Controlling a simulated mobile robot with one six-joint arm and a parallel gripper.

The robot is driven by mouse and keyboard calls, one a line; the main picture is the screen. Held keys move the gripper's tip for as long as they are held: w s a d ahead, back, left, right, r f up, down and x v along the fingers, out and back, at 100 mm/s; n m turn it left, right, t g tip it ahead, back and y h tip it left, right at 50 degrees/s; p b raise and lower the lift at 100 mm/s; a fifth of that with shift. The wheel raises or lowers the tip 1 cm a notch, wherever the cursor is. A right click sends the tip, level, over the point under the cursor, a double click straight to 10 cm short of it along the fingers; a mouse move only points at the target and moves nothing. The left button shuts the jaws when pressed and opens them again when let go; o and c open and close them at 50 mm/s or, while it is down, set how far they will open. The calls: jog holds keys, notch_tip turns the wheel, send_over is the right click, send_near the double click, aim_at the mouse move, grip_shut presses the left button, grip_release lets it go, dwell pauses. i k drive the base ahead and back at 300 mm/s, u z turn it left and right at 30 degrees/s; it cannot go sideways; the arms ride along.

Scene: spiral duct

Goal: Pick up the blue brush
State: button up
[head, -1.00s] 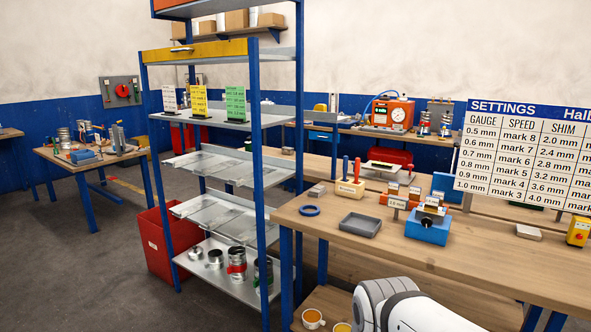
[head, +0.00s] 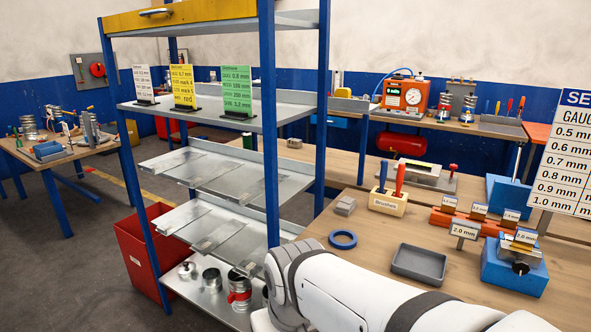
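The blue brush (head: 383,176) stands upright in a wooden holder labelled "Brushes" (head: 387,206) on the workbench. Only its blue handle shows; its lower part is hidden in the holder. A red-handled brush (head: 400,178) stands close beside it on the right. My white arm crosses the lower middle of the head view, in front of the bench edge. My gripper does not show in this view, so its opening and contents cannot be seen.
On the bench (head: 370,232) are grey blocks (head: 345,206), a blue ring (head: 342,239), a grey tray (head: 419,264) and a blue fixture (head: 514,269). A blue-post metal shelf rack (head: 271,120) stands left of the bench. Clear wood surrounds the ring and tray.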

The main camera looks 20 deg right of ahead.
aim_at(383, 175)
jog(key=z, duration=0.65)
jog(key=i, duration=1.05)
jog(key=z, duration=0.8)
